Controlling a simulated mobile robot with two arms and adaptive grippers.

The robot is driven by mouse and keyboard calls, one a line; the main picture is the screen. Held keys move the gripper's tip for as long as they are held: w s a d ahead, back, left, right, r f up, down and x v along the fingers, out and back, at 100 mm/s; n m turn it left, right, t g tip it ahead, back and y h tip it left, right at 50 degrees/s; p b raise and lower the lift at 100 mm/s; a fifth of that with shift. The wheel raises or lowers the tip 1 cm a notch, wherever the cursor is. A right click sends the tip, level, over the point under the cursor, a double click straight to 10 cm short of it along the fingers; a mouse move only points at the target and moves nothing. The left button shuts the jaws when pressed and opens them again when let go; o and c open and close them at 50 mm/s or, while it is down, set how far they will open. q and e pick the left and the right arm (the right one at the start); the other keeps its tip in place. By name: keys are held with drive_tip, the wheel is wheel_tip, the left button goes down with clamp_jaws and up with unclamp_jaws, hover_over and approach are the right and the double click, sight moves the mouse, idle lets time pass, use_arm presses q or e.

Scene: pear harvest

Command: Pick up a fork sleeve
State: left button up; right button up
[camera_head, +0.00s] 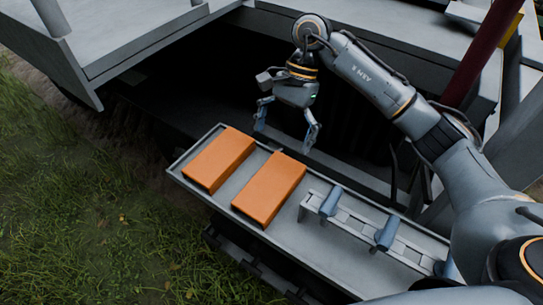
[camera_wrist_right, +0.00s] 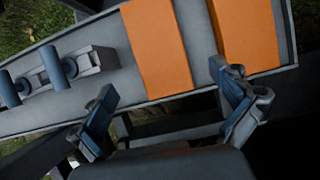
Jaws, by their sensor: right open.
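Two orange fork sleeves lie side by side on a grey tray (camera_head: 340,262). The left sleeve (camera_head: 220,158) is near the tray's left end, and the right sleeve (camera_head: 270,188) lies beside it with a gap between. In the right wrist view the sleeves show as orange blocks, one nearer the middle (camera_wrist_right: 157,48) and one at the right (camera_wrist_right: 245,35). My right gripper (camera_head: 286,130) is open and empty, above and beyond the tray's far edge, apart from both sleeves. Its two blue-padded fingers also show in the right wrist view (camera_wrist_right: 165,112). My left gripper is not in view.
A grey rack with blue cylindrical pieces (camera_head: 330,202) stands on the tray right of the sleeves. A grey platform (camera_head: 130,40) is at the upper left and a dark red post (camera_head: 482,55) at the upper right. Grass (camera_head: 90,220) lies left of the tray.

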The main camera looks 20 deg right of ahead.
sight(271, 183)
drive_tip(key=f, duration=0.1)
drive_tip(key=s+f, duration=0.1)
drive_tip(key=a+f+p, duration=0.1)
drive_tip(key=shift+s+f+h, duration=0.15)
drive_tip(key=shift+s+h, duration=0.15)
drive_tip(key=x, duration=0.2)
drive_tip(key=shift+a+f, duration=0.15)
drive_tip(key=shift+f, duration=0.25)
drive_tip(key=shift+s+a+f, duration=0.1)
drive_tip(key=shift+f, duration=0.3)
drive_tip(key=shift+p+x, duration=0.75)
drive_tip(key=shift+x, duration=0.35)
drive_tip(key=shift+p+x, duration=0.35)
drive_tip(key=shift+x, duration=0.85)
drive_tip(key=shift+a+f, duration=0.1)
drive_tip(key=shift+f, duration=0.35)
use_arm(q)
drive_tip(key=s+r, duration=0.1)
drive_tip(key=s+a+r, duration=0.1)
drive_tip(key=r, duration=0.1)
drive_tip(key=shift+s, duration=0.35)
use_arm(e)
drive_tip(key=c, duration=1.1)
